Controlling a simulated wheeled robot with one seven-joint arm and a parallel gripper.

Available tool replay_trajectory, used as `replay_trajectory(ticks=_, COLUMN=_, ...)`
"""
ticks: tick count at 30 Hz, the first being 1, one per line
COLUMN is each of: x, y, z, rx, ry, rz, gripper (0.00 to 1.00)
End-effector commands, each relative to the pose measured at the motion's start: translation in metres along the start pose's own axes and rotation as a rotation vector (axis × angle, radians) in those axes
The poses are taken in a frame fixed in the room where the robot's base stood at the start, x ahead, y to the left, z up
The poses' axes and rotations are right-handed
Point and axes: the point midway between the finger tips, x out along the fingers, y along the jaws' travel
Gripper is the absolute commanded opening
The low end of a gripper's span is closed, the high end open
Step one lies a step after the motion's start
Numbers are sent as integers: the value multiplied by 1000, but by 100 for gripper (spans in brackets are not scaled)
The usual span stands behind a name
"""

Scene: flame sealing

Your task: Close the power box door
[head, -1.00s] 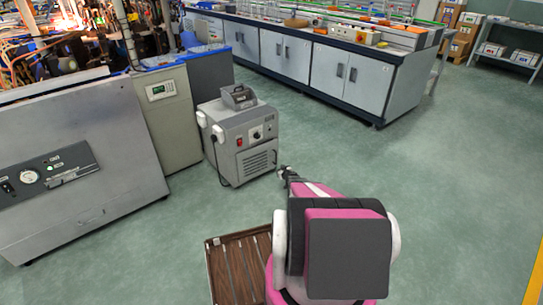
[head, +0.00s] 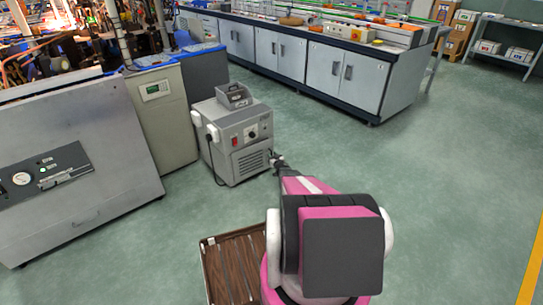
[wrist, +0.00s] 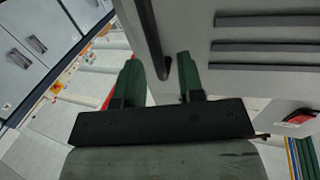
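The grey power box (head: 235,138) stands on the floor, with a knob, a red switch and a slatted vent on its front. My gripper (head: 276,161) is at the lower right edge of that front. In the wrist view my gripper (wrist: 157,62) has its two green fingers spread apart. A vertical grey edge with a dark strip, part of the power box, shows between or just beyond the fingers. The vented panel (wrist: 235,72) fills the upper right there. Whether a finger touches it, and how far the door stands open, I cannot tell.
A large grey cabinet (head: 75,150) with a gauge stands at left, beside a beige unit (head: 163,115). A long lab bench (head: 345,75) runs along the back. A brown slatted tray (head: 236,268) is near my arm. The green floor at right is clear.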

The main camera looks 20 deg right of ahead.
Motion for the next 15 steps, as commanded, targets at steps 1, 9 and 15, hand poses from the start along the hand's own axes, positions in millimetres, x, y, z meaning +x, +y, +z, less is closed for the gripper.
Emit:
replay_trajectory(ticks=1, x=9, y=1, z=2, rx=0, ry=0, rz=0, gripper=35)
replay_trajectory(ticks=9, x=20, y=0, z=0, rx=1, ry=0, rz=1, gripper=35)
replay_trajectory(ticks=15, x=19, y=0, z=0, rx=0, ry=0, rz=0, gripper=16)
